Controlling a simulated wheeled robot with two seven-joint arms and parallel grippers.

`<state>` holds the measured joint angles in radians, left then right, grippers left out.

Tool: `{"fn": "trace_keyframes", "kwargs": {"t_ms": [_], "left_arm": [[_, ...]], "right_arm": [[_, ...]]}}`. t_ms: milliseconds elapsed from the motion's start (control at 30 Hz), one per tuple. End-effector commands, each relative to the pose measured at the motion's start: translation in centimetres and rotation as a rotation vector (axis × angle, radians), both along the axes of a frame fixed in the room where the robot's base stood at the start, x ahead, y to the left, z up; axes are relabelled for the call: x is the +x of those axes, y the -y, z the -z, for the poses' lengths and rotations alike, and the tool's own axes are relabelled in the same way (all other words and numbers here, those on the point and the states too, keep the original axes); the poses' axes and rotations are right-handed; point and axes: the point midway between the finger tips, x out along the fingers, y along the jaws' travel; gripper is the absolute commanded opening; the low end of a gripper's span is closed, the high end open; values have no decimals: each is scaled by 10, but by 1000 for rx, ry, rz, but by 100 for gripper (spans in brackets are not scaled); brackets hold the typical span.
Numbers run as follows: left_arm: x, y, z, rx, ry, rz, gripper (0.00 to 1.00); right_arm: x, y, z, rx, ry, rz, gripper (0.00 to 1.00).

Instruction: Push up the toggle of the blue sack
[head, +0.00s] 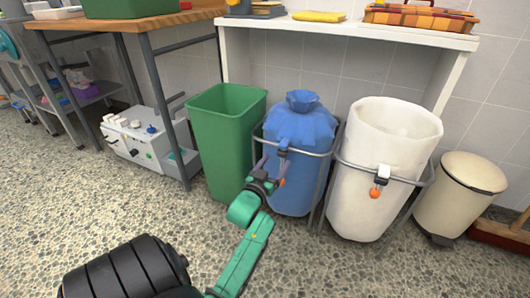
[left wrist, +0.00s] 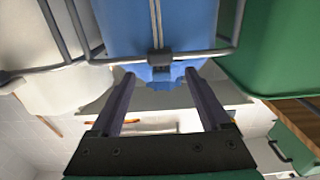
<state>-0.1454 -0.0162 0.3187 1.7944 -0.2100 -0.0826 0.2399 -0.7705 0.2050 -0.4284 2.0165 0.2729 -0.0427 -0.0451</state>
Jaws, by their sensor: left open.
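The blue sack (head: 300,130) stands bunched at its top in a grey wire stand, between the green bin and the white sack. A small dark toggle (head: 283,145) sits on its front near the stand's ring; it also shows in the left wrist view (left wrist: 160,58). A pale double cord (left wrist: 155,18) runs from the toggle along the blue sack. My left gripper (head: 272,162) is open in front of the sack, just below the toggle in the head view. In the left wrist view its fingers (left wrist: 160,76) spread on either side of the toggle's line; contact cannot be told. An orange end (head: 281,182) shows beside the gripper.
A green bin (head: 222,140) stands close on the left. A white sack (head: 375,190) with a toggle and orange ball stands on the right, then a beige pedal bin (head: 460,195). A white shelf (head: 345,29) is above.

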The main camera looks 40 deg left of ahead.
Motion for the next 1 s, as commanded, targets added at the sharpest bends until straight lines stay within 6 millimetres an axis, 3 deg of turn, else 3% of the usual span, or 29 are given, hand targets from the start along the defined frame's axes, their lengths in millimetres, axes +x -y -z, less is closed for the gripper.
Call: {"fn": "trace_keyframes", "kwargs": {"t_ms": [200, 400, 1000], "left_arm": [[-41, 14, -4, -1, -2, -1, 80], [-64, 22, -2, 0, 0, -1, 80], [-67, 24, -1, 1, 2, 0, 80]], "right_arm": [[1, 0, -23, -14, -16, -15, 70], [1, 0, -31, -21, -26, -22, 70], [1, 0, -30, -24, -28, -24, 70]]}}
